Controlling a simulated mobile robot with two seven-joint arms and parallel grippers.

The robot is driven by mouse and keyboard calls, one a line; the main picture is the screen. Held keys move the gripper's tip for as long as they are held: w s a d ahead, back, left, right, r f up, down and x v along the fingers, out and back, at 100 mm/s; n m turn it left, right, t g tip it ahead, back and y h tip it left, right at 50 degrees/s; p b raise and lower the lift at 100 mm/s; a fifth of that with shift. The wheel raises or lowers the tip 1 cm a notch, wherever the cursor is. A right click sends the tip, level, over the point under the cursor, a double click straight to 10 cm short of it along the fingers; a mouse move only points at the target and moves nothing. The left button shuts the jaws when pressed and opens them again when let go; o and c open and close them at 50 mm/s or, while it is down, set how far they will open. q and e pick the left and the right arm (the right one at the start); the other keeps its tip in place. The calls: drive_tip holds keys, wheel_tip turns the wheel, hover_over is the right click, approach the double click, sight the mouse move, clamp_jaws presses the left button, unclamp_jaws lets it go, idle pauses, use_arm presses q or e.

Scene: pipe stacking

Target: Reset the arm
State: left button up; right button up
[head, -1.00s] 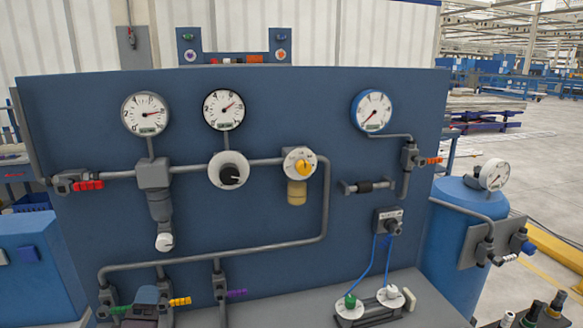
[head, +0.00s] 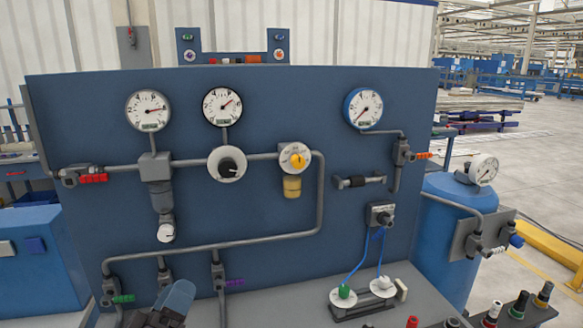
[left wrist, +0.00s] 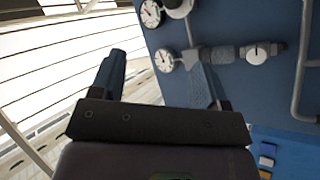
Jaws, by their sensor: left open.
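My left gripper (head: 175,298) is low at the left in the head view, in front of the lower pipes of the blue panel (head: 300,100). One blue finger points up and right. It hides part of the lower middle valve. In the left wrist view, the two blue fingers of the left gripper (left wrist: 160,68) stand wide apart with nothing between them. The panel's gauges and pipes are beyond the right finger. My right gripper is not in view.
The panel carries gauges (head: 148,110), pipes (head: 230,245) and valves (head: 92,178). A grey ledge (head: 260,310) runs below it, with a two-port block (head: 375,308). A blue tank (head: 450,225) stands right. Several small fittings (head: 518,303) stand at bottom right.

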use_arm(q)
drive_tip(key=s+a+f+m+g+y+b, duration=0.1)
drive_tip(key=s+f+m+g, duration=0.2)
drive_tip(key=f, duration=0.6)
drive_tip(key=s+a+f+m+g+y, duration=0.1)
drive_tip(key=f+m+g, duration=0.3)
drive_tip(key=f, duration=0.5)
drive_tip(key=s+a+f+g+y+b, duration=0.1)
drive_tip(key=s+a+f+g+y, duration=0.2)
drive_tip(key=s+f, duration=1)
drive_tip(key=a+f+y, duration=0.1)
drive_tip(key=a+y, duration=0.1)
drive_tip(key=shift+s+a+f, duration=0.3)
drive_tip(key=shift+s+a, duration=0.05)
drive_tip(key=shift+a, duration=0.05)
